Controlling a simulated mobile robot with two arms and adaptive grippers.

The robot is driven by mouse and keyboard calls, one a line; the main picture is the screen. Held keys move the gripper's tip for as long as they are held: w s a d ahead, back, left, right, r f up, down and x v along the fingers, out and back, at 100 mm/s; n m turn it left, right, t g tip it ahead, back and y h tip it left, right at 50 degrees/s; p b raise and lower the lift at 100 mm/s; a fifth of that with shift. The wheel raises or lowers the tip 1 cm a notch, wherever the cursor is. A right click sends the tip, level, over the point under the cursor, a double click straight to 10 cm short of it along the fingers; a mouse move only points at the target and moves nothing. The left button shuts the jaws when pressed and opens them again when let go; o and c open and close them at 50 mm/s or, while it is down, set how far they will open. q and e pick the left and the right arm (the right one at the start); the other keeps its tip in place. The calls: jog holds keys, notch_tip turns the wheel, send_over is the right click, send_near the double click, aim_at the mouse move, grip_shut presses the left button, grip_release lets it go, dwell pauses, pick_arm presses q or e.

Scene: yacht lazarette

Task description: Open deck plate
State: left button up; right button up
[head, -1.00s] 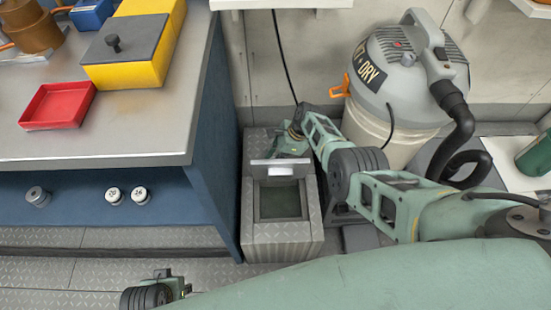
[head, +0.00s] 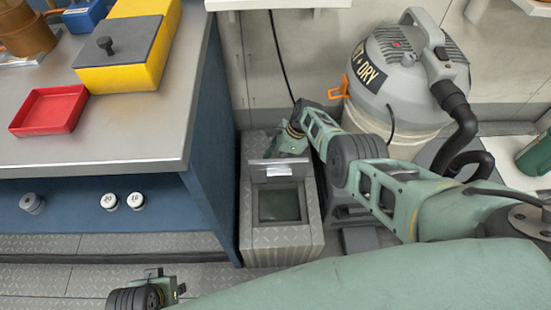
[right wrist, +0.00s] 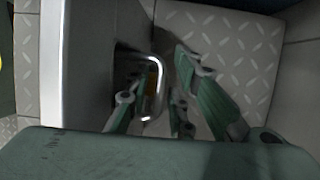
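The deck plate (head: 272,169) is a grey panel raised at the back edge of a square opening (head: 279,206) in a diamond-plate box. The opening looks dark inside. My right gripper (head: 290,145) is behind the raised plate, its fingertips hidden in the head view. In the right wrist view a bent metal handle (right wrist: 156,88) lies between the spread fingers of the right gripper (right wrist: 162,82); I see no firm grip on it. My left gripper (head: 168,286) is low at the left, only partly visible, its fingers unclear.
A blue-sided workbench (head: 110,150) stands close on the left, carrying a red tray (head: 48,109) and a yellow box (head: 125,75). A grey wet/dry vacuum (head: 405,75) stands behind my right arm. Some floor is clear in front of the bench.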

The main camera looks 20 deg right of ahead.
jog(key=shift+a+r, duration=0.1)
dwell(0.3)
jog(key=shift+r, duration=0.75)
notch_tip(320, 180, up, 8)
jog(key=shift+r, duration=0.15)
